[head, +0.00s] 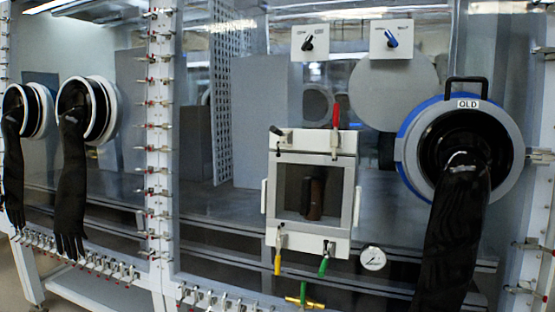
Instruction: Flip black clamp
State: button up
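A small white-framed chamber door (312,230) with a square window sits on the glovebox front, right of the middle. The black clamp (276,131) is at its upper left corner, a short dark handle tilted up and to the left. A clamp with a red handle (336,117) stands upright at the upper right corner. A yellow-handled clamp (278,264) hangs down at the lower left, and a green-handled clamp (323,266) hangs down at the lower right. My gripper is not in this view.
A brown and dark object (314,197) shows behind the door's window. A black glove hangs from the blue-rimmed port (405,150) at right. Two knob panels (310,43) are above, a round gauge (372,258) below right. A green and yellow valve (305,302) is below.

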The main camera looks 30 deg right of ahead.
aim_at(274, 130)
jog(key=i+j, duration=0.15)
jog(key=i, duration=0.2)
jog(key=i+z, duration=0.15)
jog(key=z, duration=1.5)
